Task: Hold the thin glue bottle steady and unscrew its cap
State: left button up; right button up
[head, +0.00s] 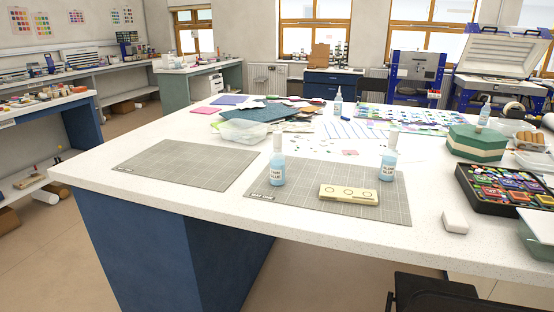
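Two glue bottles with pale blue liquid and tall whitish caps stand upright at the right-hand cutting mat. The left glue bottle (277,170) stands near the mat's left edge. The right glue bottle (387,166) stands toward the mat's right side. Both caps are on. Each label seems to read "GLUE", but the word above it is too small to tell which bottle is the thin one. Neither of my grippers shows in the head view.
A cream block with three round marks (349,194) lies between the bottles on the right mat (330,213). The left mat (185,165) is bare. A white block (455,222), a glass-piece tray (503,190) and a green hexagonal box (476,143) are at right. A clear tub (244,131) stands behind.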

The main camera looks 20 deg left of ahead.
aim_at(277, 158)
jog(key=z, duration=0.35)
jog(key=k, duration=0.35)
jog(key=u, duration=1.7)
jog(key=i, duration=0.85)
jog(key=z, duration=0.6)
jog(key=i, duration=0.6)
jog(key=z, duration=0.65)
